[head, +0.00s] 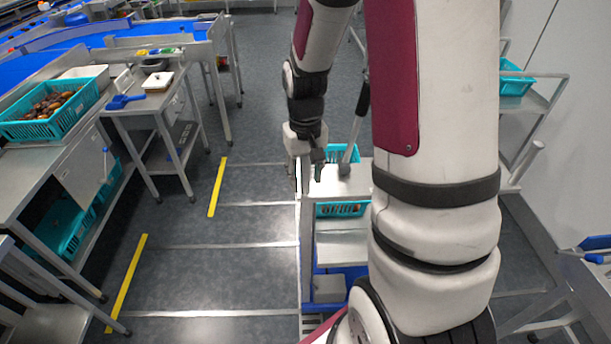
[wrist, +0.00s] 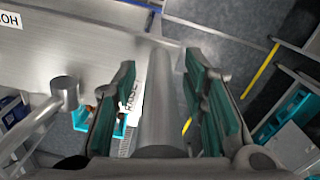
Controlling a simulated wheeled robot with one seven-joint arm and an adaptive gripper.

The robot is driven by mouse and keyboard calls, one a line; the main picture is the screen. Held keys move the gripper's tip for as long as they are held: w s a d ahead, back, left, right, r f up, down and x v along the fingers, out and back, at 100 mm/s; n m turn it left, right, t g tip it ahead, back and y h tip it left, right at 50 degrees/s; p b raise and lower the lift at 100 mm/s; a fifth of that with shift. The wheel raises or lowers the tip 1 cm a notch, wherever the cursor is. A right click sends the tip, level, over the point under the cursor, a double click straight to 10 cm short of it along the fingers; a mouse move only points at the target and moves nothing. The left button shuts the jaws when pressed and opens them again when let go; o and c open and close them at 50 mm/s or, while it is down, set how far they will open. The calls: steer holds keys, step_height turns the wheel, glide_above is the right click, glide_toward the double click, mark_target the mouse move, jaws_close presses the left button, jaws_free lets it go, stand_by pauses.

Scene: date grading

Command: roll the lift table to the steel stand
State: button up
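The lift table (head: 325,243) stands below and in front of me, partly hidden by my arm. It has a pale metal top, a lower shelf and blue parts underneath.
A steel bench (head: 30,165) with a teal crate of dates (head: 48,112) runs along the left. A trolley (head: 545,100) stands at the right wall. Grey floor with yellow lines (head: 217,187) lies clear left of the table.

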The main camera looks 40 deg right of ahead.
steer(key=shift+f, duration=0.3)
jaws_close()
